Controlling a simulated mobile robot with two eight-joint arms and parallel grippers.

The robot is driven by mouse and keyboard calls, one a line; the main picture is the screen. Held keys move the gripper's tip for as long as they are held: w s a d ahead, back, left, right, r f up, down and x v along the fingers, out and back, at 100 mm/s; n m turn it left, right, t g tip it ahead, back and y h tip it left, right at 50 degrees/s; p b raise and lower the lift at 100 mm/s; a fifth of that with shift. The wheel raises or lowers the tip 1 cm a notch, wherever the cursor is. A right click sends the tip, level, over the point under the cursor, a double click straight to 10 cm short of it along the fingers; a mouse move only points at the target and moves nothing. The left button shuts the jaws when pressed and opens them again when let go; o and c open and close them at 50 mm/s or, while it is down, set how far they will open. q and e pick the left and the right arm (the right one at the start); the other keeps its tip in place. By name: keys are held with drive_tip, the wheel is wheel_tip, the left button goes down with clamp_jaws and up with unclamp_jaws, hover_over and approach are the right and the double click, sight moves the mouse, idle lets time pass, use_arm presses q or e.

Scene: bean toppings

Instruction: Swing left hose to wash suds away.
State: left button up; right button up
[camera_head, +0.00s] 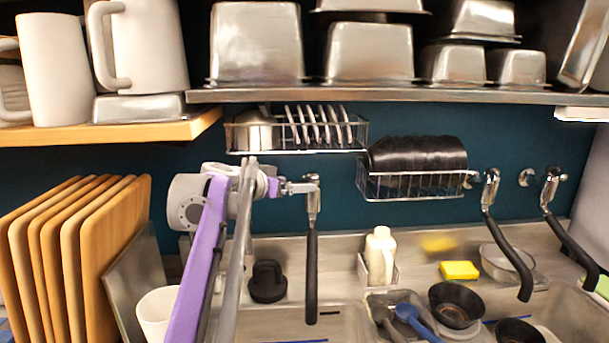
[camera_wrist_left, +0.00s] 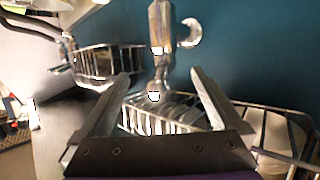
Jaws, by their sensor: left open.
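The left hose (camera_head: 311,275) hangs straight down in front of the back wall, with a black lower part and a metal top (camera_head: 312,197). My left gripper (camera_head: 298,187) is beside this metal top, its fingers pointing right towards it. In the left wrist view, the gripper (camera_wrist_left: 160,76) is open, and a metal fitting (camera_wrist_left: 160,28) stands upright between and beyond the fingertips. I cannot tell whether the fingers touch it. The left sink (camera_head: 345,318) below is partly hidden by my arm, and I cannot make out suds. My right gripper is not seen.
Two more hoses (camera_head: 510,245) hang at the right. Wire racks of plates (camera_head: 297,150) and black bowls (camera_head: 415,185) are on the wall. A white bottle (camera_head: 380,256), yellow sponge (camera_head: 459,270) and black bowl (camera_head: 456,304) stand around the sinks. Wooden boards (camera_head: 115,225) stand left.

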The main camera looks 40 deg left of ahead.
use_arm(q)
drive_tip(key=shift+w+f, duration=0.15)
drive_tip(key=shift+w, duration=0.3)
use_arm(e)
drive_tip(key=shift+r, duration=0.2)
use_arm(q)
drive_tip(key=shift+d, duration=0.1)
drive_tip(key=d, duration=0.2)
drive_tip(key=w+d+p, duration=0.1)
drive_tip(key=d, duration=0.1)
drive_tip(key=shift+w+d, duration=0.2)
drive_tip(key=shift+d, duration=0.1)
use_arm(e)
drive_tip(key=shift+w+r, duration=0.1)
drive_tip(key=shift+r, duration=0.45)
use_arm(q)
drive_tip(key=d+p+v, duration=0.1)
drive_tip(key=p+v, duration=0.4)
drive_tip(key=v, duration=0.3)
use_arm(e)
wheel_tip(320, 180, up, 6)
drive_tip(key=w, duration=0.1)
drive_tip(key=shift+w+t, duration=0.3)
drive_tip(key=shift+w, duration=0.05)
